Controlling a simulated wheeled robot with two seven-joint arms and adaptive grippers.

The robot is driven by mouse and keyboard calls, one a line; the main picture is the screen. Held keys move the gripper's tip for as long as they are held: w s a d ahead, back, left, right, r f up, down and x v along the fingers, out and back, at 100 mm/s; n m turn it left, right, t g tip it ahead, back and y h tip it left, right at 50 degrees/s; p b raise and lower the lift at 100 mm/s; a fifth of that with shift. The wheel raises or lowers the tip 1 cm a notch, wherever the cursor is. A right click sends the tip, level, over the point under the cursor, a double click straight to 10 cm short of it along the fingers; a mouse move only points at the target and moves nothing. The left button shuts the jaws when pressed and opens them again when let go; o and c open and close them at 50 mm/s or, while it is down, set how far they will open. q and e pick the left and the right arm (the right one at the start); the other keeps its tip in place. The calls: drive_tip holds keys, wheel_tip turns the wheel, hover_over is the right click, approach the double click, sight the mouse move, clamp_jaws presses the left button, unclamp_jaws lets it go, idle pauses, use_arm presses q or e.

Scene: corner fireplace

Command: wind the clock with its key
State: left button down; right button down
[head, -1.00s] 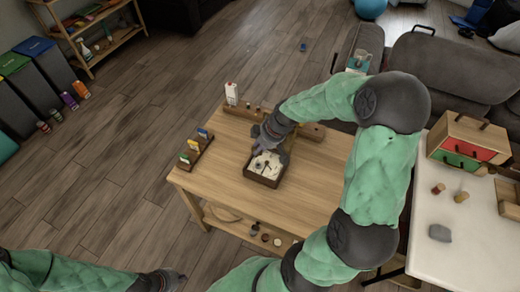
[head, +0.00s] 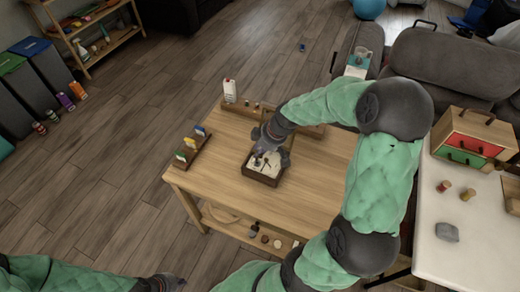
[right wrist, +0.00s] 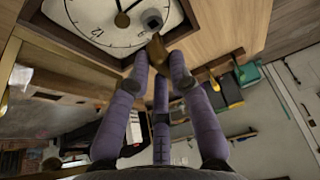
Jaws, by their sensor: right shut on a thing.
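The clock (head: 262,178) is a brown wooden case with a white face, lying face up on the wooden table in the head view. In the right wrist view its white dial (right wrist: 100,32) with dark hands and numerals fills the top left. My right gripper (head: 262,152) is over the dial in the head view. In the right wrist view its purple fingers (right wrist: 158,68) are shut on a brass-coloured key (right wrist: 158,50) close to the dial's edge, near a small round fitting (right wrist: 152,19). I cannot tell whether the key is seated. My left gripper (head: 176,283) is low at the bottom left, its fingers unclear.
The wooden table (head: 310,185) also bears a rack with coloured pieces (head: 190,150) at left and a white bottle (head: 230,91) at the back. A white table (head: 475,250) with a drawer box (head: 470,138) stands at right.

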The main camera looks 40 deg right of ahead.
drive_tip(key=shift+f+b, duration=0.4)
drive_tip(key=shift+f, duration=0.25)
idle(1.1)
drive_tip(key=shift+f+b, duration=0.7)
drive_tip(key=shift+b, duration=0.2)
idle(0.7)
drive_tip(key=shift+r, duration=0.1)
idle(0.4)
drive_tip(key=shift+m+h+p, duration=0.6)
drive_tip(key=shift+m+p, duration=1)
drive_tip(key=shift+p, duration=0.55)
